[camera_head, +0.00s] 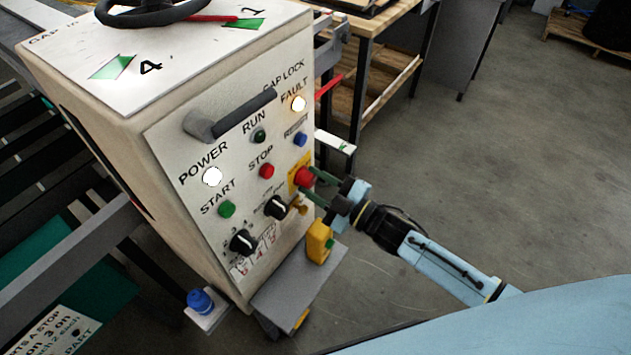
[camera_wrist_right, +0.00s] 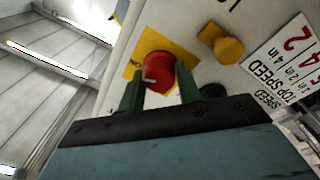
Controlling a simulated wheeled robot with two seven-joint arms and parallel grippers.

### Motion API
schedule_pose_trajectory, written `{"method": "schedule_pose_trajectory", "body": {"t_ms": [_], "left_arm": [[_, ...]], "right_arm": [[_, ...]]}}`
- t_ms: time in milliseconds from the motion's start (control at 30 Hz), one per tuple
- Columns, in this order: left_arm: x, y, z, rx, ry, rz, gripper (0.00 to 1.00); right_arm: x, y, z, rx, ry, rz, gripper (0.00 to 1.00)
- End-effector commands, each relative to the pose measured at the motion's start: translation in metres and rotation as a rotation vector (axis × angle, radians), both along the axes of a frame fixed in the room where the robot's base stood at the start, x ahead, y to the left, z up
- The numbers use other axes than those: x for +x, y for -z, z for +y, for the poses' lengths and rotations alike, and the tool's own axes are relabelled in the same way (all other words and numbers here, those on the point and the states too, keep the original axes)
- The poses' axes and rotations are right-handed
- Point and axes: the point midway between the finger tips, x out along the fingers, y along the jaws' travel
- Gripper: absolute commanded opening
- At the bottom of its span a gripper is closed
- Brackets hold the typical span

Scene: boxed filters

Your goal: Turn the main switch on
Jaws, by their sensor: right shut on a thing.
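The main switch is a red knob on a yellow plate (camera_head: 293,183), on the right side of the control panel's face (camera_head: 230,240). In the right wrist view the red knob (camera_wrist_right: 158,70) sits on its yellow plate with part of the word "ON" showing at its left. My right gripper (camera_head: 312,186) reaches the knob from the right, and its green fingers (camera_wrist_right: 160,88) are shut on it, one on each side. A white mark shows on the knob near the left finger. My left gripper is not in view.
Round the switch are a blue button (camera_head: 300,139), a red stop button (camera_head: 267,171), a green start button (camera_head: 227,209) and black knobs (camera_head: 244,242). Power (camera_head: 212,176) and fault (camera_head: 298,103) lamps glow white. A grey handle (camera_head: 235,115) juts out above.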

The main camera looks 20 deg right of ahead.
Motion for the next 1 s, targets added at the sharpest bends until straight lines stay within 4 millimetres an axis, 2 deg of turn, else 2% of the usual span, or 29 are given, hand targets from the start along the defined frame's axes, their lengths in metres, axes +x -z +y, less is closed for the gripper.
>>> {"method": "schedule_pose_trajectory", "body": {"t_ms": [300, 333, 500, 833, 1000], "left_arm": [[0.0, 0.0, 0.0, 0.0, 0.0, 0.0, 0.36], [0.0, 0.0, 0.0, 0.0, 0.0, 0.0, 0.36], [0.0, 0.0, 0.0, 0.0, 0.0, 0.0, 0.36], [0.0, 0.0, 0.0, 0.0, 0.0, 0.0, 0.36], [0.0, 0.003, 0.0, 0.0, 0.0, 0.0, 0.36]], "right_arm": [[0.0, 0.0, 0.0, 0.004, 0.001, 0.003, 0.11], [0.0, 0.0, 0.0, 0.004, 0.0, 0.004, 0.35], [0.0, 0.0, 0.0, 0.003, 0.0, 0.003, 0.56], [-0.003, 0.001, -0.002, 0.002, 0.0, 0.002, 0.56], [-0.022, 0.004, -0.016, 0.0, 0.0, 0.005, 0.56]]}}
